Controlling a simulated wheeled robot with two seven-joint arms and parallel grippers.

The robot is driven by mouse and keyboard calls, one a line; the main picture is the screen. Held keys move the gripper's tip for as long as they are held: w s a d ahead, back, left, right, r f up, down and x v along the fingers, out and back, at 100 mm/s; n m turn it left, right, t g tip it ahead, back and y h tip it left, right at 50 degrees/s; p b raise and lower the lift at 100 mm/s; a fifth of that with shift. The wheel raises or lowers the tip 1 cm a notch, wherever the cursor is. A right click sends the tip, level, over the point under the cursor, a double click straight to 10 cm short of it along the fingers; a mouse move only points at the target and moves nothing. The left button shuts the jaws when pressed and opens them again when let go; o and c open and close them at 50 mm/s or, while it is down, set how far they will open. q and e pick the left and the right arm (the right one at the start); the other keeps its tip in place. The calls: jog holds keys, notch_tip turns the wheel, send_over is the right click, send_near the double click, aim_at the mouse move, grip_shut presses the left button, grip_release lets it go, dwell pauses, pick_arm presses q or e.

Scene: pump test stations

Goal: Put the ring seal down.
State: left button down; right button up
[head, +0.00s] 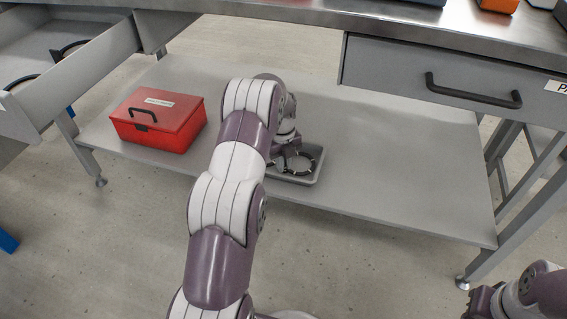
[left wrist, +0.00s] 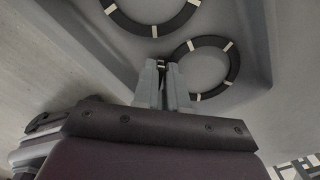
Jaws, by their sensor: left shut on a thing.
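A grey tray (head: 309,181) stands on the lower shelf, partly hidden behind my left arm. A black ring seal with pale marks (head: 318,154) shows at the tray in the head view. The left wrist view shows two such rings, one at the top (left wrist: 153,29) and one to its lower right (left wrist: 234,72). My left gripper (left wrist: 163,64) is shut at the left edge of the lower-right ring, low over the tray; it also shows in the head view (head: 283,160). Whether that ring touches the tray floor is unclear. My right gripper (head: 482,301) is partly in view at the lower right; its jaws are not clear.
A red box (head: 160,118) with a black handle stands on the shelf (head: 400,165) left of my arm. A closed drawer (head: 450,78) hangs above the shelf at right. An open drawer (head: 70,75) juts out at left. The shelf right of the tray is clear.

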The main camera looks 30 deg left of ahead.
pick_arm(q)
jog(key=c, duration=1.2)
grip_release()
jog(key=shift+o, duration=0.2)
notch_tip(320, 180, up, 8)
jog(key=p, duration=0.5)
jog(key=shift+s+f, duration=0.1)
jog(key=shift+f, duration=0.05)
jog(key=s+d+r+n, duration=0.7)
jog(key=s+d+n, duration=0.3)
jog(key=d+n, duration=0.25)
jog(key=s+d+n, duration=0.2)
jog(key=s+n, duration=0.4)
jog(key=s, duration=0.1)
jog(key=s+d+r+n+t, duration=0.1)
jog(key=s+d+n, duration=0.2)
jog(key=s+n, duration=0.2)
jog(key=shift+s+n, duration=0.35)
jog(key=shift+s, duration=0.6)
